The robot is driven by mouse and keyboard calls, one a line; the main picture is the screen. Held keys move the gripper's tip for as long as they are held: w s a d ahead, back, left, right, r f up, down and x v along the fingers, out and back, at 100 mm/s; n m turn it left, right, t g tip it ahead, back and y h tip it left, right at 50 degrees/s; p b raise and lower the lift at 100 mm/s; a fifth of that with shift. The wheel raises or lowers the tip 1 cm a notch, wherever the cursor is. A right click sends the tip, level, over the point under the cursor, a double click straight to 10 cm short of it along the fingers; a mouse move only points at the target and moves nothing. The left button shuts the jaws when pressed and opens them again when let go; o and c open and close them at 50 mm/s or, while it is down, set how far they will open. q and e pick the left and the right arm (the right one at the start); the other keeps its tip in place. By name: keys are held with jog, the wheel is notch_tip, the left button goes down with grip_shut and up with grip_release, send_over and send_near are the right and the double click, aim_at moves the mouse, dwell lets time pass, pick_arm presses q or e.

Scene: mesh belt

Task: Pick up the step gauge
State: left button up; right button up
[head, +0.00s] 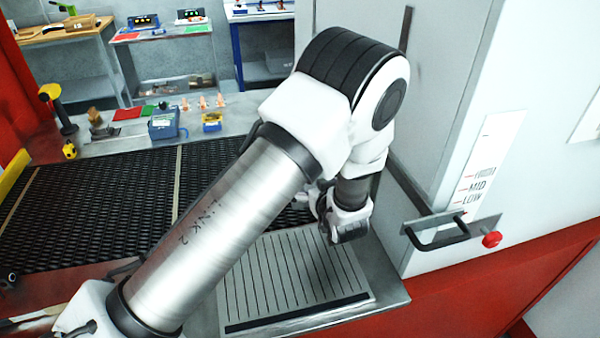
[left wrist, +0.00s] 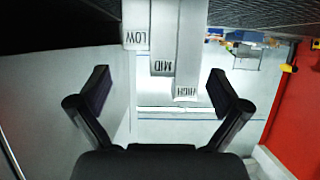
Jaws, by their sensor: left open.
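The step gauge (left wrist: 164,45) is a pale stepped block with faces marked LOW, MID and HIGH, which read upside down in the left wrist view. It shows between and beyond the two dark fingers of my left gripper (left wrist: 158,88). The fingers are spread wide, with nothing held and a visible gap on each side of the gauge. In the head view the left gripper (head: 346,228) is above the far right part of a slotted plate, partly behind my own arm. I cannot make out the gauge there. My right gripper is in neither view.
A pale slotted plate (head: 262,315) lies beside a black mesh belt (head: 100,195). A grey cabinet (head: 455,120) with a HIGH-MID-LOW scale, a handle (head: 437,234) and a red knob (head: 492,240) stands close at right. A blue meter (head: 163,124) sits at the back.

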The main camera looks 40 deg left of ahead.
pick_arm(q)
jog(key=p+x, duration=0.3)
jog(key=x, duration=0.3)
jog(key=shift+a+f, duration=0.25)
jog(key=shift+a, duration=0.05)
jog(key=shift+s+d+r, duration=0.1)
jog(key=shift+r, duration=0.05)
jog(key=shift+s+d+r, duration=0.15)
jog(key=shift+d, duration=0.05)
jog(key=c, duration=0.4)
jog(key=shift+d, duration=0.15)
jog(key=c, duration=0.6)
jog(key=shift+r, duration=0.1)
jog(key=shift+c, duration=2.1)
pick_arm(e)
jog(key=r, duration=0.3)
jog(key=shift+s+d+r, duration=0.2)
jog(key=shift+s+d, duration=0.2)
